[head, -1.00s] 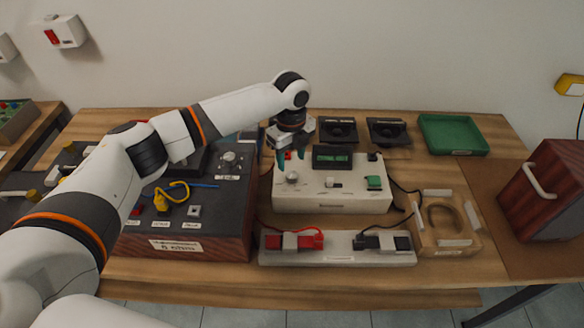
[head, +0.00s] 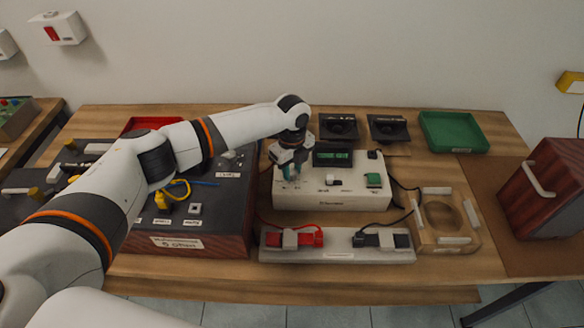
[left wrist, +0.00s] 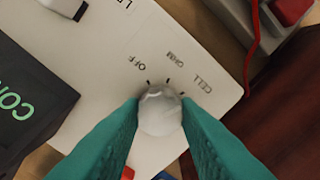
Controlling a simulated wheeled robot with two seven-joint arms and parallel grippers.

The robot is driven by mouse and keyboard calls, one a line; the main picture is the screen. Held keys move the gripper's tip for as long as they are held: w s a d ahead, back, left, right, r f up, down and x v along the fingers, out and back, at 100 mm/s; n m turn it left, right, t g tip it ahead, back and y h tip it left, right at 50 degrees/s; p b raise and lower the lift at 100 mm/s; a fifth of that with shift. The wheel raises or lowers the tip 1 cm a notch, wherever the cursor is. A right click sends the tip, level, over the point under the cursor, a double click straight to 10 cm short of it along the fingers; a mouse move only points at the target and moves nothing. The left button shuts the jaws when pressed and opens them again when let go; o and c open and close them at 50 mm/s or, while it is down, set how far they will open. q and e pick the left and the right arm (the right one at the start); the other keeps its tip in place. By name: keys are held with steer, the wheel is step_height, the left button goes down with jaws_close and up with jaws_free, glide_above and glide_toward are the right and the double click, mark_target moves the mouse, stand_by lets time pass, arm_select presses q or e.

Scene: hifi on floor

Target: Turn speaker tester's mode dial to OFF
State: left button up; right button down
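The speaker tester (head: 330,198) is a white box with a small green-lit display, in the middle of the table. Its mode dial (left wrist: 160,110) is a round pale knob in the left wrist view, with OFF, OHM and CELL printed around it. My left gripper (head: 289,178) points down over the tester's left part. In the left wrist view its teal fingers (left wrist: 160,104) stand on both sides of the dial with no visible gap. I cannot make out clearly which mark the dial points at. My right gripper is not in view.
A dark box with a yellow cable (head: 176,194) stands left of the tester. A strip with red and black clips (head: 337,254) lies in front. Two black speakers (head: 338,127) and a green tray (head: 453,132) are behind. A wooden holder (head: 443,240) is at the right.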

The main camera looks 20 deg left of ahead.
arm_select(q)
steer(key=shift+r+n+p, duration=0.1)
steer(key=shift+n+p, duration=0.4)
steer(key=shift+p, duration=0.05)
steer(key=shift+r+n+p, duration=0.1)
steer(key=shift+n+p, duration=0.85)
steer(key=shift+n, duration=0.05)
steer(key=n+p, duration=0.3)
steer(key=n, duration=0.2)
steer(key=shift+n+p, duration=0.3)
steer(key=shift+p, duration=0.1)
steer(key=n+p, duration=0.3)
steer(key=n, duration=0.2)
steer(key=shift+n+p, duration=0.9)
steer(key=shift+n, duration=1.2)
steer(key=shift+f, duration=0.2)
steer(key=o, duration=1)
